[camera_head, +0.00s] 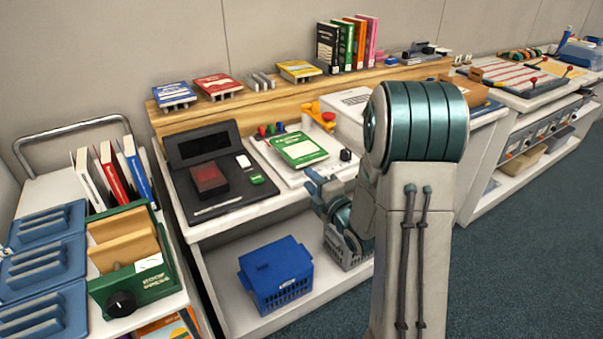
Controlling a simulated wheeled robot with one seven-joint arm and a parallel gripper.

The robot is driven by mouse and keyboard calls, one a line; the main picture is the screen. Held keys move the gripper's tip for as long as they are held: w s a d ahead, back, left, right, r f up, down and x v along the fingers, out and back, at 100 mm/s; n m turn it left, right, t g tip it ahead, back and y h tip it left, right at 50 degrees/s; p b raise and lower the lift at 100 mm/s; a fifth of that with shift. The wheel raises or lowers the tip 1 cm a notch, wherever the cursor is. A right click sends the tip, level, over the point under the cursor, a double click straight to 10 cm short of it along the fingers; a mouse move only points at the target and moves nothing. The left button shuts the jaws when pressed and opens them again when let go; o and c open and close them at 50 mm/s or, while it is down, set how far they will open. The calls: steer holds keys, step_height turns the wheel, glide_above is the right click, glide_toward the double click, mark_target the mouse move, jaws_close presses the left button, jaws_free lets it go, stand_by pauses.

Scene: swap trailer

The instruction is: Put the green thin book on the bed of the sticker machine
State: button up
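A green book (299,150) with a white label lies flat, cover up, over the white bed of a machine (284,175) on the middle counter. This machine has coloured knobs and an orange part; it looks like the sticker machine. Another green book (346,47) stands upright in the row on the wooden ledge. My gripper (314,184) is at the front edge of the machine, just below and right of the flat green book, and seems apart from it. My arm hides part of the gripper, so its opening is unclear.
A black device (185,147) with a dark red block sits left of the machine. Yellow, red and blue books lie on stands along the wooden ledge (240,103). A blue crate (277,276) is on the lower shelf. A cart with books and a green box (139,281) stands left.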

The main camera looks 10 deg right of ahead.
steer(key=s+d+m+g+h, duration=0.2)
steer(key=s+m+g+h, duration=0.4)
steer(key=s+m, duration=0.6)
steer(key=m+g, duration=0.2)
steer(key=shift+d+r+g+h, duration=0.2)
steer(key=shift+r+g+h, duration=0.05)
steer(key=shift+g+h, duration=0.05)
steer(key=s+a+m+g, duration=0.1)
steer(key=s+m+g, duration=0.1)
steer(key=s, duration=0.3)
steer(key=s+a+r+m+g, duration=0.1)
steer(key=s+a+m+g, duration=0.1)
steer(key=s, duration=0.3)
steer(key=s+a+r+m+g+y, duration=0.1)
steer(key=s+a+m+g, duration=0.1)
steer(key=s, duration=0.4)
steer(key=shift+m, duration=0.7)
steer(key=c, duration=0.3)
steer(key=shift+s+a+g, duration=0.1)
steer(key=shift+s+g, duration=0.15)
steer(key=shift+g, duration=0.05)
jaws_close()
steer(key=shift+w, duration=0.1)
